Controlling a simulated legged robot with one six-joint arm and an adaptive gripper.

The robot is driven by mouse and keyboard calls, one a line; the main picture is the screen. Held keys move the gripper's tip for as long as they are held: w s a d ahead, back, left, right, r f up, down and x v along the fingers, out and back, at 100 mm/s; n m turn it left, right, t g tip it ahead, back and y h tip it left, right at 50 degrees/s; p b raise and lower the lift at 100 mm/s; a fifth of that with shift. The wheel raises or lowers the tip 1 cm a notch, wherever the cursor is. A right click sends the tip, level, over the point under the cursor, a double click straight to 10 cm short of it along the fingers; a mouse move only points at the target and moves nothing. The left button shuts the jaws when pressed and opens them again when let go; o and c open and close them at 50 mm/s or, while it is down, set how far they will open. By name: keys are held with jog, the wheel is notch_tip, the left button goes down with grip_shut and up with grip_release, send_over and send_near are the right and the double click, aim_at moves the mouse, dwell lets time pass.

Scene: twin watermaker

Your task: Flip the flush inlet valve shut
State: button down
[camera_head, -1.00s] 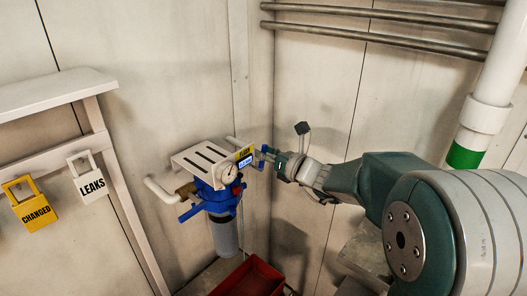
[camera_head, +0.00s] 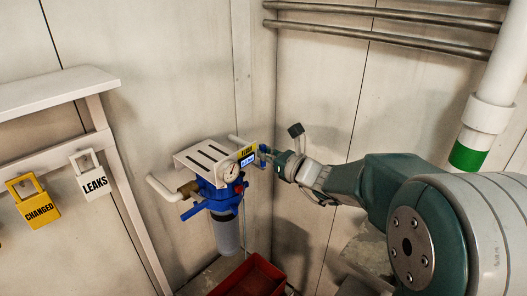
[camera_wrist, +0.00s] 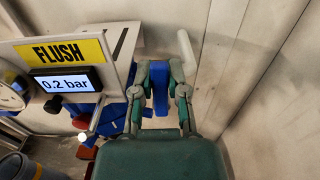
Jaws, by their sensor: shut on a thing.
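A blue filter unit (camera_head: 222,197) with a white slotted bracket (camera_head: 205,158) is fixed to the wall. It carries a yellow FLUSH label, which shows in the wrist view (camera_wrist: 62,50) above a display reading 0.2 bar (camera_wrist: 68,80). My gripper (camera_head: 267,156) is at the right side of this unit. In the wrist view my gripper (camera_wrist: 162,86) has its two fingers on either side of a blue lever handle (camera_wrist: 160,90) and is shut on it. The lever's base and valve body are mostly hidden. Another blue handle (camera_head: 193,211) sits below the brass fitting on the left.
A pressure gauge (camera_head: 231,172) and a red knob (camera_head: 239,187) sit close to my gripper. A white pipe end (camera_wrist: 187,50) stands just beyond the fingers. A red bin (camera_head: 250,278) is below. Padlock-shaped tags (camera_head: 93,182) hang at the left.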

jog(key=c, duration=0.6)
grip_release()
jog(key=shift+c, duration=0.2)
